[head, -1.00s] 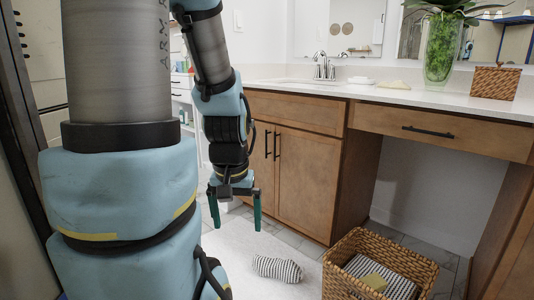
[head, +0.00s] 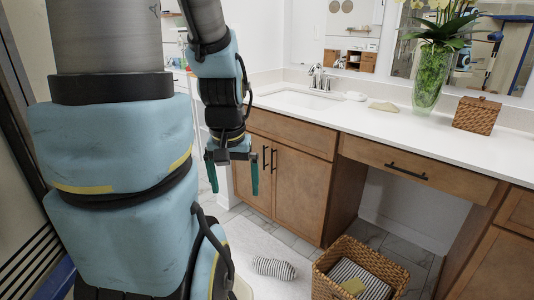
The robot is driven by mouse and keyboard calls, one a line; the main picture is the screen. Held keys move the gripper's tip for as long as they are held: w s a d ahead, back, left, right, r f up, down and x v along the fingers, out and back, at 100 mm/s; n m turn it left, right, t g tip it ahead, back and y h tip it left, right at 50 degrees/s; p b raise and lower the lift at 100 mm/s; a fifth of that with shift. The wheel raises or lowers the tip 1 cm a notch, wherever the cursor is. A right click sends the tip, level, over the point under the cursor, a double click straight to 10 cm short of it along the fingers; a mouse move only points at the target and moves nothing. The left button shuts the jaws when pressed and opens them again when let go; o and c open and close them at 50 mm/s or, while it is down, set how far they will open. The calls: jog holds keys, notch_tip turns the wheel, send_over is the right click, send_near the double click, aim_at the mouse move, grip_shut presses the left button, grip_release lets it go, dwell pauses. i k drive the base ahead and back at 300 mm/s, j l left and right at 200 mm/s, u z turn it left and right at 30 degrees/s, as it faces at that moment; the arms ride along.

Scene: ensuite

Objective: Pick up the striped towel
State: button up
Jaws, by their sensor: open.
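A rolled cloth with dark and light stripes (head: 273,267) lies on the white bath mat on the floor. Another striped cloth (head: 372,281) is inside the wicker basket, partly covered by a small yellowish item (head: 353,286). Which of the two is the striped towel I cannot tell for certain. My gripper (head: 232,180) points down with its two green fingers apart and nothing between them. It hangs in front of the cabinet doors, well above the rolled cloth in the picture and apart from it.
The wicker basket (head: 322,284) stands on the floor right of the rolled cloth. The wooden vanity (head: 300,185) with its white counter (head: 350,119) stands behind. A glass vase (head: 427,85) and woven box (head: 476,115) are on the counter. The bath mat (head: 240,245) is otherwise clear.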

aim_at(282, 270)
jog(key=i+j+z, duration=0.1)
jog(key=i+j, duration=1.75)
jog(key=j, duration=0.15)
